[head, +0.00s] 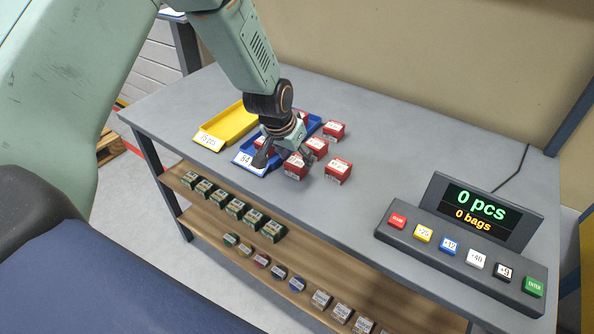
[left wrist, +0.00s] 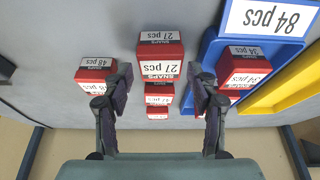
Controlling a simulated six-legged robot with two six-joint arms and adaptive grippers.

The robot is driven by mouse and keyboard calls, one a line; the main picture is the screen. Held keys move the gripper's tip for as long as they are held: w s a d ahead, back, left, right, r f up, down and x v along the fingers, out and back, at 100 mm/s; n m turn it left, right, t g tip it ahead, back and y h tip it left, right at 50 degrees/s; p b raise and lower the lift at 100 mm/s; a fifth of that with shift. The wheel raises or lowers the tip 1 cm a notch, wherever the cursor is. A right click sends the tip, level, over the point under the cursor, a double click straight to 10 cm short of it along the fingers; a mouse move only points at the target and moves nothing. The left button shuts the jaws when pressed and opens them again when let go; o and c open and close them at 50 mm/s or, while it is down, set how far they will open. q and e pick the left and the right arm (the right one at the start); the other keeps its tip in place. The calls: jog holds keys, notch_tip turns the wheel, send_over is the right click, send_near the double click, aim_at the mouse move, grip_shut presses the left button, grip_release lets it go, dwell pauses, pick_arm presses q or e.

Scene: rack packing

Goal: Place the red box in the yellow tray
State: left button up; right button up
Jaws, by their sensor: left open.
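Several red boxes with white labels stand on the grey table. One red box (head: 296,167) is right by my left gripper (head: 284,158), which points down at the blue tray's front right side. In the left wrist view my left gripper (left wrist: 163,88) is open, and a red box (left wrist: 160,58) marked 27 pcs shows between its fingers, with no clear contact. Another red box (left wrist: 95,72) marked 48 pcs is beside the left finger. The yellow tray (head: 241,122) lies left of the blue tray and looks empty where visible. My right gripper is not in view.
The blue tray (head: 251,170), labelled 84 pcs, holds red boxes partly hidden by my arm. Other red boxes (head: 338,171) stand to its right. A button console (head: 455,240) stands at the table's right. A lower wooden shelf (head: 300,263) carries rows of small items.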

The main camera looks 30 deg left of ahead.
aim_at(297, 161)
pick_arm(q)
jog(key=b+x, duration=0.1)
jog(key=x, duration=0.2)
jog(key=shift+w, duration=0.1)
jog(key=shift+r, duration=0.1)
jog(key=shift+c, duration=0.2)
jog(key=c, duration=1)
